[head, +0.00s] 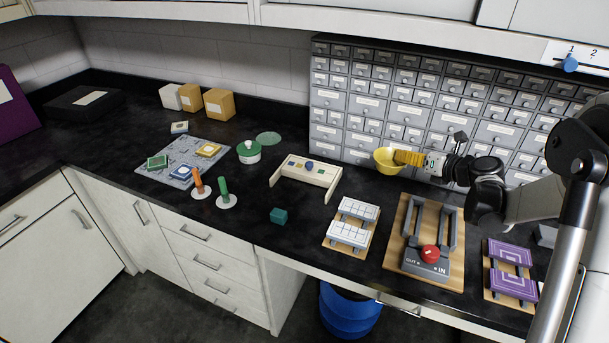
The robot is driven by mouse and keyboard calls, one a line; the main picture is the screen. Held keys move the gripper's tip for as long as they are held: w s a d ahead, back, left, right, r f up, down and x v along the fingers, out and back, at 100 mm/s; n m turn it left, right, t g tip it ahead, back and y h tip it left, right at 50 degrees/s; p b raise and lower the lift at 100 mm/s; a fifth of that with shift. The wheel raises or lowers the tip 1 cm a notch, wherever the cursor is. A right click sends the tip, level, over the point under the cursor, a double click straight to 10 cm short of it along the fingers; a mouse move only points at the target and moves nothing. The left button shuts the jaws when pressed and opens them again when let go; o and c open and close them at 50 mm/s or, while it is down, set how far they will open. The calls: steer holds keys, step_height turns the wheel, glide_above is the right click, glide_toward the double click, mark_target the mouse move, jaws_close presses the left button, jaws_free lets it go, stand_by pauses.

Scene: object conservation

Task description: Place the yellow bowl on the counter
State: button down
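The yellow bowl (382,160) is in the head view, right of centre, in front of the grey drawer cabinet. It looks held up above the black counter (330,233), with nothing visible under it. My gripper (404,157), with ribbed yellow-orange fingers, reaches in from the right. Its fingers meet the bowl's right side and look shut on it. The exact finger contact is too small to see clearly.
A teal cube (279,215) lies left. Purple tiles (511,267) sit right. Dark counter patches between them are bare.

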mark_target(385, 188)
steer(key=shift+n+g+y, duration=0.3)
steer(key=shift+n+y, duration=0.2)
steer(key=w+f+b, duration=0.1)
steer(key=f, duration=0.3)
steer(key=w+a+f+b, duration=0.1)
steer(key=f, duration=0.3)
steer(key=w+a+f+b, duration=0.1)
steer(key=f, duration=0.3)
steer(key=shift+w+f+b, duration=0.2)
steer(key=shift+w+b, duration=0.05)
steer(key=shift+b, duration=0.1)
steer(key=shift+r, duration=0.15)
